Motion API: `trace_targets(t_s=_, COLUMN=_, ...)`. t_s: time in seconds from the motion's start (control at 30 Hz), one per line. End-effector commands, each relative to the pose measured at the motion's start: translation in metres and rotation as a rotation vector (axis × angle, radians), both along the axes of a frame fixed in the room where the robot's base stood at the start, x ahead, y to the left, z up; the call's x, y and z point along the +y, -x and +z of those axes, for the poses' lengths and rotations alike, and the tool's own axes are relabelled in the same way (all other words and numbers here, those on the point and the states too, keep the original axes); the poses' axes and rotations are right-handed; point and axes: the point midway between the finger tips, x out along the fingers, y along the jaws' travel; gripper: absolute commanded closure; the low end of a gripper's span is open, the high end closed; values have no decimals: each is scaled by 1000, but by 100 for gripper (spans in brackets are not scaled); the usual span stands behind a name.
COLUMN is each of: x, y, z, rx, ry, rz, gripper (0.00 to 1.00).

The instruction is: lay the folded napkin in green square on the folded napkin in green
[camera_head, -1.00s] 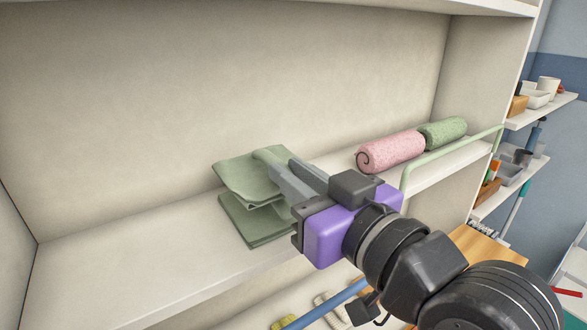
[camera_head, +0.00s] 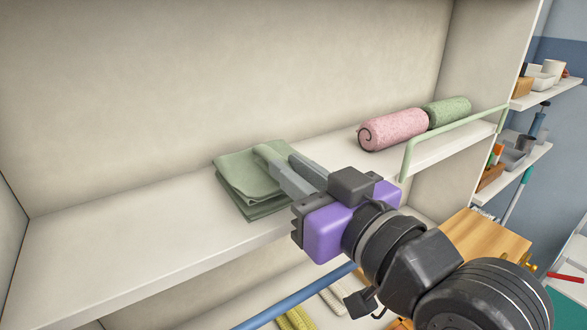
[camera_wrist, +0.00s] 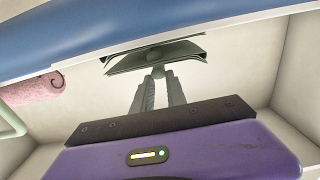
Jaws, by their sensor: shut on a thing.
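The folded green napkin (camera_head: 238,172) is pinched at its right side by my gripper (camera_head: 279,158), which is shut on it. It lies over the other folded green napkin (camera_head: 262,212), which is on the white shelf. Their edges are close together at the front, and the lower one is mostly hidden. I cannot tell whether they touch all over. In the wrist view, the held napkin (camera_wrist: 155,58) spreads out beyond the fingertips (camera_wrist: 158,76) and bends around the pinched spot.
On the shelf (camera_head: 110,245) to the right lie a rolled pink towel (camera_head: 392,130) and a rolled green towel (camera_head: 447,113), behind a pale green rail (camera_head: 450,138). The shelf is bare left of the napkins. A blue bar (camera_head: 295,303) passes below the shelf's front edge.

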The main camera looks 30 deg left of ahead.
Motion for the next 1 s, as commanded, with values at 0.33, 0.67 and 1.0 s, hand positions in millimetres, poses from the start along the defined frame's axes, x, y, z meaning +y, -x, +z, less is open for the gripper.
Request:
trace_targets(t_s=0.33, x=0, y=0, z=-4, rx=0, ry=0, rz=0, gripper=63)
trace_targets(t_s=0.67, x=-1, y=0, z=-4, rx=0, ry=0, rz=0, gripper=57)
trace_targets(t_s=1.0, x=-40, y=15, z=-6, rx=-1, ry=-1, rz=-3, gripper=57)
